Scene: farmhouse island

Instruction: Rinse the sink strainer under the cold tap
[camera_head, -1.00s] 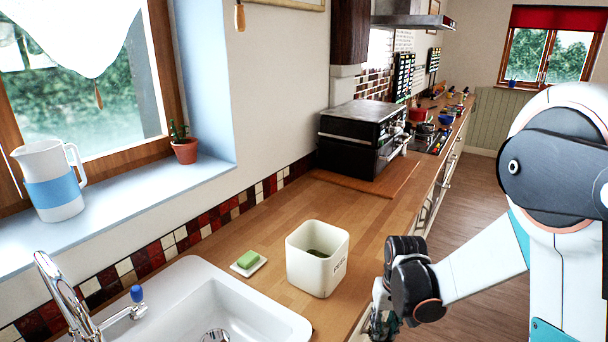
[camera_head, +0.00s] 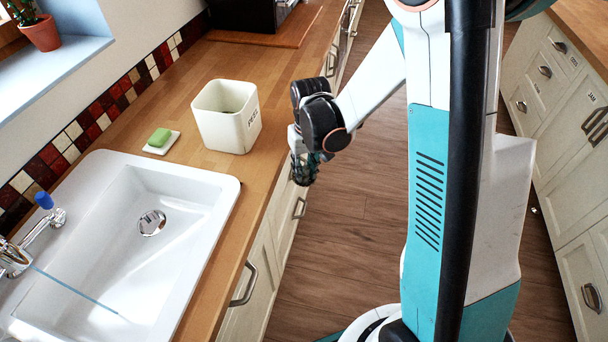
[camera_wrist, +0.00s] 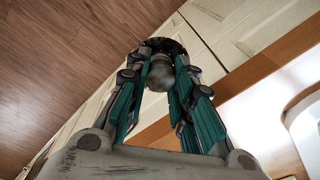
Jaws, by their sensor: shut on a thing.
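In the wrist view my gripper (camera_wrist: 158,92) is shut on a small grey metal knob with a dark round disc beyond it, which looks like the sink strainer (camera_wrist: 160,75). The white sink (camera_head: 190,172) is at lower left with a chrome drain (camera_head: 152,223). The chrome tap (camera_head: 15,260), partly cut off, has a blue-capped handle (camera_head: 44,200). A thin pale-blue streak, apparently running water (camera_head: 75,291), crosses the basin.
A white square bin (camera_head: 225,137) stands on the wooden counter (camera_head: 185,95) between sink and gripper. Green soap (camera_head: 159,137) lies on a white dish beside the sink. Cabinet handles (camera_head: 244,285) stick out along the counter front. The floor (camera_head: 345,235) is clear nearby.

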